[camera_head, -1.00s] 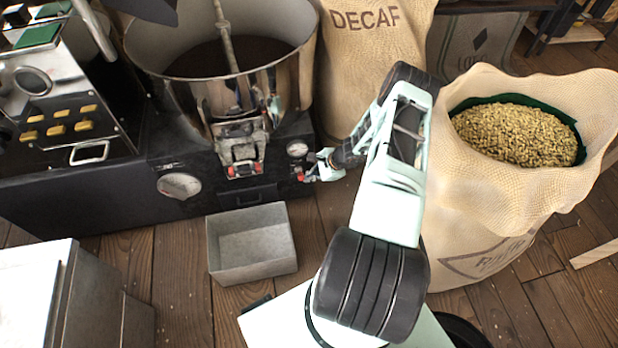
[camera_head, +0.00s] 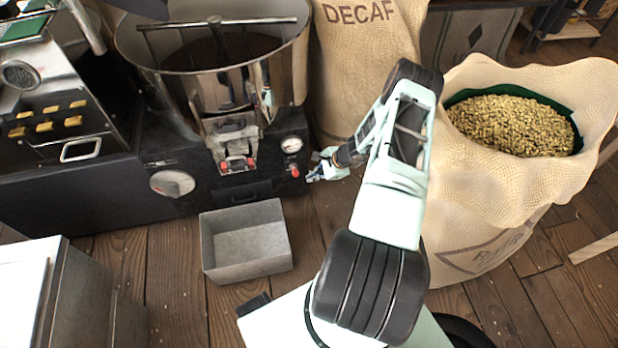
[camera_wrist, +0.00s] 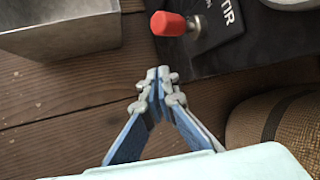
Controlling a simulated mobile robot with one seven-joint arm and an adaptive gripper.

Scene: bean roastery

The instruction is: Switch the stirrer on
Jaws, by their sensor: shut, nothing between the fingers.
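The stirrer's red-tipped lever (camera_head: 294,170) sticks out from the front of the black machine, below a small gauge, and also shows in the wrist view (camera_wrist: 168,23) beside a partly hidden label reading "TIR". My gripper (camera_head: 312,175) is just right of the lever, apart from it. In the wrist view its fingertips (camera_wrist: 157,75) are together, with nothing between them and a gap to the red knob. The stirrer's bar (camera_head: 170,25) lies across the top of the round metal drum (camera_head: 128,48).
A grey metal bin (camera_head: 245,268) stands on the wooden floor before the machine. A DECAF sack (camera_head: 365,50) is behind my arm, and an open sack of beans (camera_head: 490,190) stands at right. A metal cabinet (camera_head: 75,300) is at lower left.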

